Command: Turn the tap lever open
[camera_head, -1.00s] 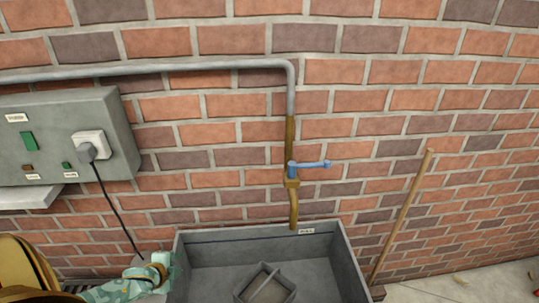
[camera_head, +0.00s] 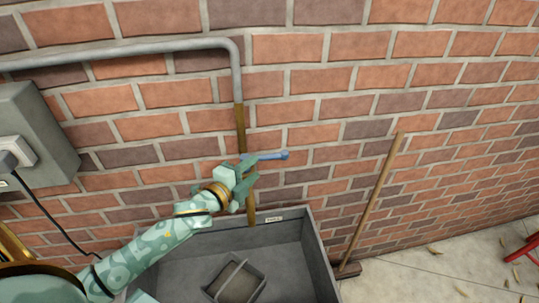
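The tap's blue lever (camera_head: 277,156) points sideways to the right from the tap, on a brass pipe (camera_head: 240,124) against the brick wall. My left gripper (camera_head: 252,172) is in front of the tap body, its fingers spread apart just below and beside the left part of the lever. It hides most of the tap body. I cannot tell whether a finger touches the lever. The brass spout (camera_head: 250,210) shows below the gripper. My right gripper is out of view.
A grey trough (camera_head: 300,231) stands under the tap with a small square frame (camera_head: 236,281) inside. A grey electrical box (camera_head: 40,130) is on the wall at left. A wooden-handled broom (camera_head: 375,199) leans at right. A red object (camera_head: 523,251) is at the right edge.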

